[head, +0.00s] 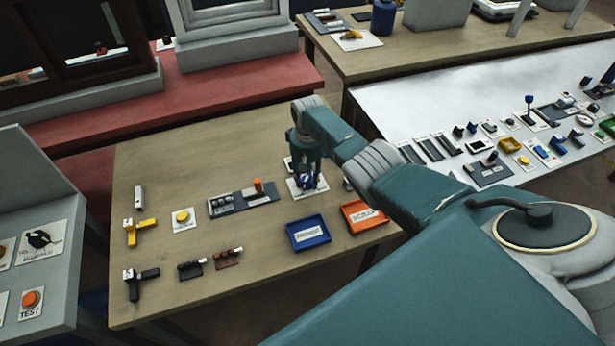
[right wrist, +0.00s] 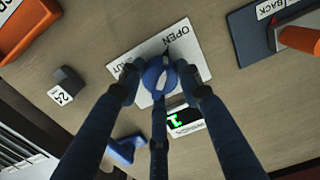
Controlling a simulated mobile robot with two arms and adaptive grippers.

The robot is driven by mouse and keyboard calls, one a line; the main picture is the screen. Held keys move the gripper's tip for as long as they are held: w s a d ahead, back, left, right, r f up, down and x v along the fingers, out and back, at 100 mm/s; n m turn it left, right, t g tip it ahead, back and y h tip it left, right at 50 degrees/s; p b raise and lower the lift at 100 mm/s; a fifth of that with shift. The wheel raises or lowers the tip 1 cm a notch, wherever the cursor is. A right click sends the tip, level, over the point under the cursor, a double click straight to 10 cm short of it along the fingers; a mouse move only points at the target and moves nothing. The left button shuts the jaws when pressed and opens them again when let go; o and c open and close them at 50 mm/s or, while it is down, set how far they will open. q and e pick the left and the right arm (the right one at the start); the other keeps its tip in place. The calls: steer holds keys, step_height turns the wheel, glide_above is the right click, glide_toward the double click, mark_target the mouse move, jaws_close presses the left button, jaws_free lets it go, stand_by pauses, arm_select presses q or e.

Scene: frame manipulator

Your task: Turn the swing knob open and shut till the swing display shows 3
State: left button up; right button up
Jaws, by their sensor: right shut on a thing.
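The swing knob (right wrist: 158,72) is blue and round, on a white plate (right wrist: 190,62) marked OPEN and SHUT. The plate (head: 318,186) also shows in the head view, near the middle of the wooden table. My right gripper (right wrist: 160,80) is shut on the knob, its fingers around it and hiding part of the plate. In the head view my right gripper (head: 307,172) points down at the plate. The swing display (right wrist: 187,122) lies beside the plate with a lit green digit, partly behind a finger; I cannot read it surely. My left gripper is not in view.
A blue tray (head: 308,247) and an orange tray (head: 363,228) stand in front of the plate. A dark panel with an orange lever (head: 258,185) is to the left. A small dark block (right wrist: 67,86) stands near the knob.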

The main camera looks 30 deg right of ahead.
mark_target(307, 177)
stand_by(0.4)
steer(key=o, duration=1.2)
steer(key=shift+c, duration=0.2)
step_height(307, 177, up, 12)
